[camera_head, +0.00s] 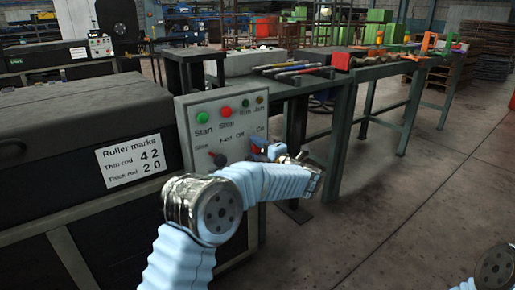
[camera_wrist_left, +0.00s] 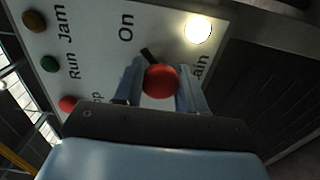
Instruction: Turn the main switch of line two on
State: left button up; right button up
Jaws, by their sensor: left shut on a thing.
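A grey control panel (camera_head: 200,150) with green Start and red Stop buttons stands at centre-left. My left gripper (camera_head: 268,150) is at its right side, by the Off and On labels. In the left wrist view, my left gripper (camera_wrist_left: 160,88) is shut on a red switch knob (camera_wrist_left: 161,81), with a finger on either side. A short black bar (camera_wrist_left: 149,55) above the knob slants towards the word On. A round lamp (camera_wrist_left: 198,28) beside a partly hidden label ending in "ain" glows bright white. The right gripper is out of view. No line number is legible.
A dark machine cover with a roller marks label (camera_head: 134,161) stands left of the panel. A long bench (camera_head: 345,74) with tools runs behind on the right. A second control panel (camera_head: 101,46) is far left. The floor (camera_head: 420,190) at right is clear.

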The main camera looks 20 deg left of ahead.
pick_arm(q)
jog(key=o, duration=1)
jog(key=shift+o, duration=0.2)
jog(key=v, duration=1.4)
jog(key=shift+b, duration=0.3)
jog(key=shift+w, duration=0.1)
